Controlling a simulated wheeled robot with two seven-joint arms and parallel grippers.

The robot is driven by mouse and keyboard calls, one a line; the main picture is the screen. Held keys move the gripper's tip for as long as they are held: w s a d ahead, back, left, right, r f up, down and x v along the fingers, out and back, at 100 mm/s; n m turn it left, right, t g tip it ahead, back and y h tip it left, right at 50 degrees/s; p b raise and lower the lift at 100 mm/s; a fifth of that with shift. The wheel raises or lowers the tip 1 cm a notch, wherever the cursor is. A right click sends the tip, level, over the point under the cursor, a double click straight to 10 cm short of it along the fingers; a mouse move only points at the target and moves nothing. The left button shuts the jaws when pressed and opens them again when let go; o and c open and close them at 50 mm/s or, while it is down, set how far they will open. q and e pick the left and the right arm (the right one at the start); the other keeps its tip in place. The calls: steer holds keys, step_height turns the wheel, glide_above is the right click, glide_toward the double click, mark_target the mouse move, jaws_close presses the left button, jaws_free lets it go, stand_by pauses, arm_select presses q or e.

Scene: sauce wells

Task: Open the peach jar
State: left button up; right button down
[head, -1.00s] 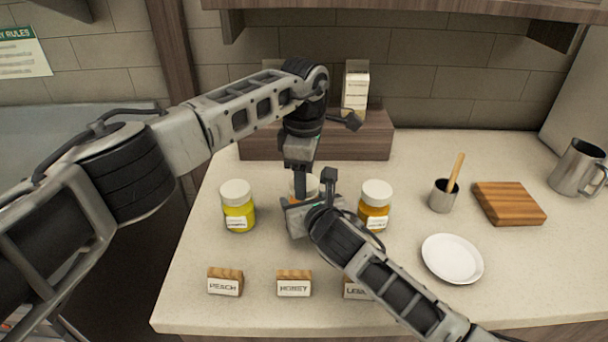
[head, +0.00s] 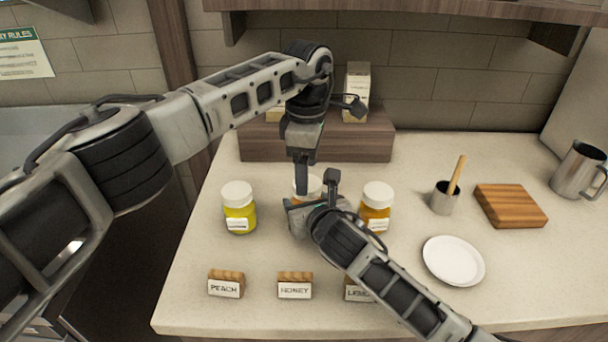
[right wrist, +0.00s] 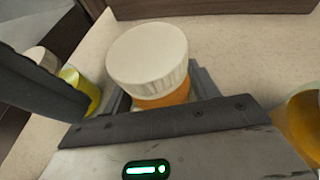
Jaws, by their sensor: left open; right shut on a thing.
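Three jars with white lids stand in a row. The middle one, an orange jar (right wrist: 165,99), has its white lid (right wrist: 148,58) on; its label is hidden, so I cannot read whether it says peach. My right gripper (head: 304,214) is shut around this jar's body. My left gripper (head: 301,184) is open and points down at the lid, one dark finger showing close to its left side; I cannot tell whether they touch. The lid shows partly in the head view (head: 312,187). The yellow jar (head: 239,212) stands left, the amber jar (head: 375,213) right.
Wooden name blocks for peach (head: 226,288), honey (head: 295,290) and a partly hidden third (head: 355,292) line the front. A plate (head: 453,261), a cup with a wooden handle (head: 443,200), a board (head: 510,205) and a steel pitcher (head: 577,170) are right. A wooden riser (head: 360,145) stands behind.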

arm_select(q)
steer(key=shift+r, duration=0.65)
arm_select(e)
steer(key=shift+s+f, duration=0.1)
arm_select(q)
steer(key=shift+r, duration=0.3)
steer(key=shift+c, duration=1.3)
step_height(320, 180, up, 4)
steer(key=shift+w+d+f+m, duration=0.15)
steer(key=shift+f+m, duration=0.1)
steer(key=shift+m, duration=0.75)
arm_select(e)
steer(key=shift+a, duration=0.15)
arm_select(q)
steer(key=shift+f, duration=3.9)
